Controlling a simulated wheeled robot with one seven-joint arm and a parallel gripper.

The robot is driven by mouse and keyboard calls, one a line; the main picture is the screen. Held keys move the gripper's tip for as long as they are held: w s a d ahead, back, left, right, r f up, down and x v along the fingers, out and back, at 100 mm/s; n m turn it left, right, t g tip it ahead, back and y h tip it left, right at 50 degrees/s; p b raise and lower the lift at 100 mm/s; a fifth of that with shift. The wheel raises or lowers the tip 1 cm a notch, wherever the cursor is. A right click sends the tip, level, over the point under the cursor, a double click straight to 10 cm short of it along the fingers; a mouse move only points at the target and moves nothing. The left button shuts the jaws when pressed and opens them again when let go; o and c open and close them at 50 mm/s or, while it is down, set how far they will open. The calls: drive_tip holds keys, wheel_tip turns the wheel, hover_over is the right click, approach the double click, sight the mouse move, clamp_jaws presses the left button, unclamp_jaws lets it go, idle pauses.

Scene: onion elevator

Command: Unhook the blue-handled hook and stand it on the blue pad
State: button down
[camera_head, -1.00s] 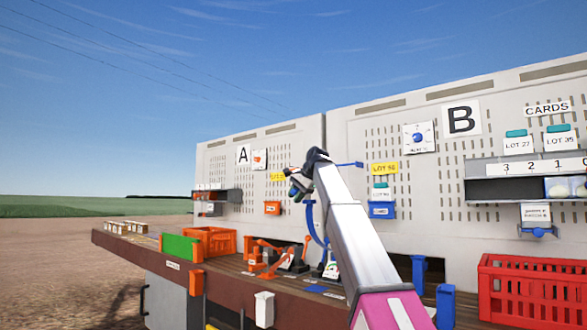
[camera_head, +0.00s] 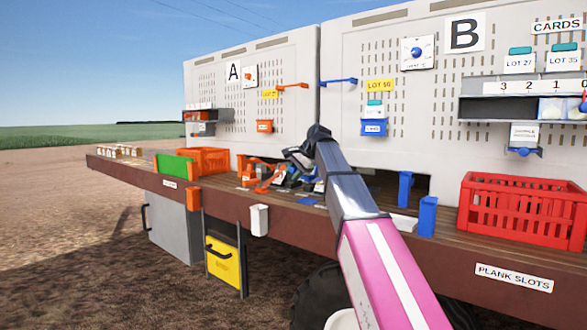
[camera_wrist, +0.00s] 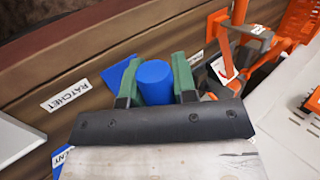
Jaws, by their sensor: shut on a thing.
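My gripper (camera_wrist: 156,82) is shut on the blue handle (camera_wrist: 157,84) of the hook, with one green finger on each side. In the head view my gripper (camera_head: 300,160) is low over the deck, and the arm partly hides it. The hook below the handle is hidden in the wrist view. A blue pad (camera_wrist: 116,74) lies on the deck, just left of the handle in the wrist view. I cannot tell whether the hook touches it. The blue peg (camera_head: 339,81) on the panel is bare.
Orange hardware (camera_wrist: 240,55) stands close to the right of my gripper in the wrist view. A RATCHET label (camera_wrist: 66,96) lies to the left. Blue posts (camera_head: 405,188) and a red crate (camera_head: 522,208) stand farther right on the deck.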

drive_tip(key=shift+f, duration=4.15)
drive_tip(key=c, duration=0.8)
unclamp_jaws()
